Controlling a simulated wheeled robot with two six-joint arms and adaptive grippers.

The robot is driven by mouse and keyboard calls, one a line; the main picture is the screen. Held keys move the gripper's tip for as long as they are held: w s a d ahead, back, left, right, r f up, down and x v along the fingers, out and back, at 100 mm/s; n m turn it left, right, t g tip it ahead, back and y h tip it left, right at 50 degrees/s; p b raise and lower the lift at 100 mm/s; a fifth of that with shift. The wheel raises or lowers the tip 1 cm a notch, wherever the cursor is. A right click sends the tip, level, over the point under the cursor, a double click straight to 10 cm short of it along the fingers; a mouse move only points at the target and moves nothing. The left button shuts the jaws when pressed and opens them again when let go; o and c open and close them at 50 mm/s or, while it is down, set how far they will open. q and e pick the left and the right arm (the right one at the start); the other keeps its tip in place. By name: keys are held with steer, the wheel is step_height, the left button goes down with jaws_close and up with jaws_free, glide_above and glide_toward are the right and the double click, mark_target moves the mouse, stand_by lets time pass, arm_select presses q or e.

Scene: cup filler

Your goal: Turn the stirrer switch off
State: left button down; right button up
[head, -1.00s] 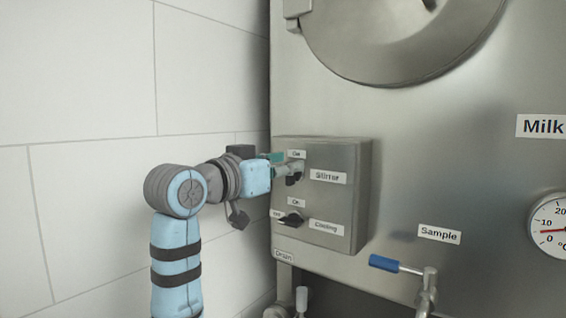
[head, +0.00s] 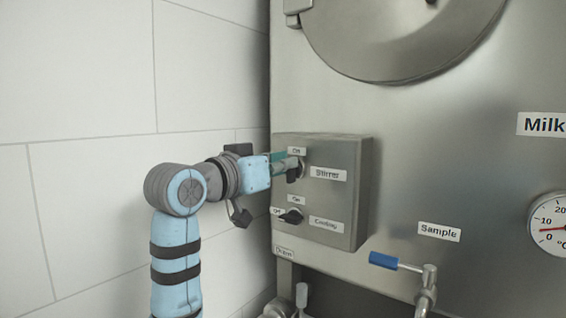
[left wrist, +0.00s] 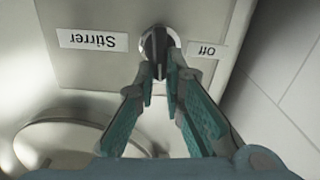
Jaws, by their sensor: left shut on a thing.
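The stirrer switch (head: 293,176) is a dark knob on the grey control box, beside the "Stirrer" label. An "On" label (head: 296,151) sits above it. The left wrist view, upside down, shows the switch (left wrist: 158,42) as a round metal knob with a dark grip, beside the "Off" label (left wrist: 207,49). My left gripper (head: 288,167) reaches in from the left and covers part of the switch. In the left wrist view its fingertips (left wrist: 161,72) are closed together on the knob's grip. The knob's exact pointing direction is partly hidden. My right gripper is not in view.
The cooling switch (head: 291,216) is just below on the same control box (head: 345,205). A blue-handled sample tap (head: 385,262) and a dial gauge (head: 551,226) are at the right. A tiled wall (head: 90,90) stands left of the arm.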

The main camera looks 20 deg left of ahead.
arm_select(q)
steer(key=shift+w+a+f+n+p, duration=0.1)
steer(key=shift+a+f+n+p, duration=0.2)
steer(key=shift+n+p, duration=2.25)
steer(key=shift+w+a+f+n+p, duration=0.1)
steer(key=shift+a+f+n+p, duration=0.15)
steer(key=shift+n+p, duration=2.25)
steer(key=shift+w+a+f+n+p, duration=0.1)
steer(key=shift+a+f+n+p, duration=0.15)
steer(key=shift+n+p, duration=2.3)
steer(key=shift+f+n+b, duration=0.15)
steer(key=shift+n+b, duration=0.75)
steer(key=shift+b, duration=0.05)
steer(key=c, duration=1.7)
jaws_free()
